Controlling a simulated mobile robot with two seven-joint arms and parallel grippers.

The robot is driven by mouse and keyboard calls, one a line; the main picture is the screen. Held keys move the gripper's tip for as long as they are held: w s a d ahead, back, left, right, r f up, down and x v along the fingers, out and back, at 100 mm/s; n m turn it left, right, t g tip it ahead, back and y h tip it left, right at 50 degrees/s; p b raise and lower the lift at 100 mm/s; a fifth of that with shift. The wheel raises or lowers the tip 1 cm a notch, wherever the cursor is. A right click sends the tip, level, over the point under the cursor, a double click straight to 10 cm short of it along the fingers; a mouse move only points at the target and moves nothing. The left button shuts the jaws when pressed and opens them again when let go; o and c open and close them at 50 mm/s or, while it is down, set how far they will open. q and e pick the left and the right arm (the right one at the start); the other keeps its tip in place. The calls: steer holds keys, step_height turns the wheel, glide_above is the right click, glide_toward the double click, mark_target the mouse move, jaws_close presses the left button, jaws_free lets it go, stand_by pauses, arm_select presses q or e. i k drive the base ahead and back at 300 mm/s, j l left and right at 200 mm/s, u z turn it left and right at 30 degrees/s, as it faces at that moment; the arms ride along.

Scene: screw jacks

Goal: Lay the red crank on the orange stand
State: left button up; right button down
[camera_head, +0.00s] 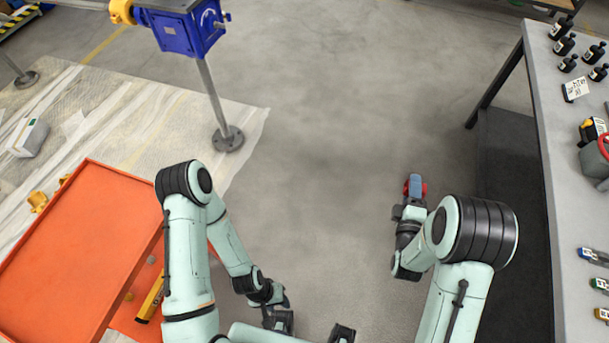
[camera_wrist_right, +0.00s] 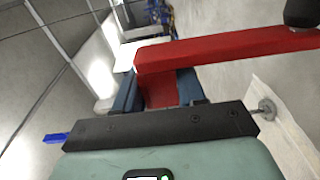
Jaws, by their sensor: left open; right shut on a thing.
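The red crank (camera_wrist_right: 230,47) is a flat red bar with a dark knob (camera_wrist_right: 302,12) at one end. My right gripper (camera_wrist_right: 160,88) is shut on the end away from the knob, and the bar stretches right across the right wrist view. In the head view, only small red bits of the crank (camera_head: 424,188) show beside the right gripper (camera_head: 415,188), which is over bare floor. The orange stand (camera_head: 85,235) is at the lower left, with a flat, bare top. My left gripper (camera_head: 279,319) is low in the head view, right of the stand; its fingers are hardly visible.
A blue gearbox (camera_head: 183,32) on a grey post with a round foot (camera_head: 228,139) stands beyond the stand. A grey workbench (camera_head: 565,170) with bottles and tools runs along the right. A yellow level (camera_head: 150,298) lies below the stand's top. The floor between is clear.

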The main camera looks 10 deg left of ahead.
mark_target(70, 280)
steer(key=j+u, duration=0.1)
steer(key=u, duration=2.55)
